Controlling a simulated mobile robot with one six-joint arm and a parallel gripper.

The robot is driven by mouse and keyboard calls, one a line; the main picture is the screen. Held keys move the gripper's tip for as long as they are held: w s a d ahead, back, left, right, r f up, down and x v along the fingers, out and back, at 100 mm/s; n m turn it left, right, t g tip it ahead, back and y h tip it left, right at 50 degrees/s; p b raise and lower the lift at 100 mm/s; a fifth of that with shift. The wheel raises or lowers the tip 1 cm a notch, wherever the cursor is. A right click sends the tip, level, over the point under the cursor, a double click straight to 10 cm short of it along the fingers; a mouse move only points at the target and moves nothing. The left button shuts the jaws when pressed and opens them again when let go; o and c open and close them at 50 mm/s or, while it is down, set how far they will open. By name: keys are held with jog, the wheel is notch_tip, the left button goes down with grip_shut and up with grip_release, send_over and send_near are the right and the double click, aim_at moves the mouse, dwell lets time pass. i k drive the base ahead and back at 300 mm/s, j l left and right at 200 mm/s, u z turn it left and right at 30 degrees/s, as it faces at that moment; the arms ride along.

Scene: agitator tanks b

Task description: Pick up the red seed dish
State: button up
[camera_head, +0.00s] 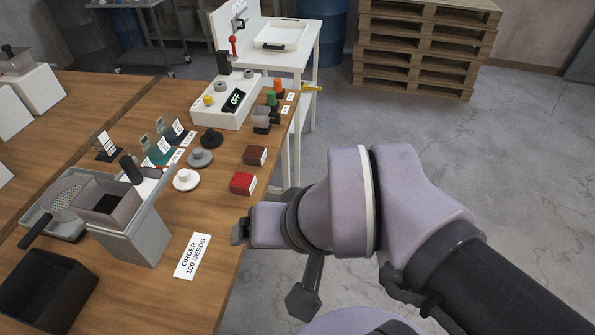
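The red seed dish (242,184) is a small square dish, bright red on top, with a white label on its right side. It sits on the wooden table near the right edge. A similar dark brown-red dish (255,155) stands just behind it. My gripper (239,231) is at the table's right edge, nearer the camera than the red dish and apart from it. The gripper is seen from the side, so its finger gap is hidden. Nothing shows held in it.
An order card (192,256) lies left of my gripper. White, grey and black round knobbed pieces (186,179) stand left of the dishes. A grey hopper box (128,232), a black bin (45,289) and a machine reading OFF (222,112) are also on the table.

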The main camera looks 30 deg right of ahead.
aim_at(242, 183)
jog(key=i+l+u, duration=0.2)
jog(key=u, duration=0.15)
jog(key=i+l+u, duration=0.5)
jog(key=u, duration=0.2)
jog(key=l, duration=0.1)
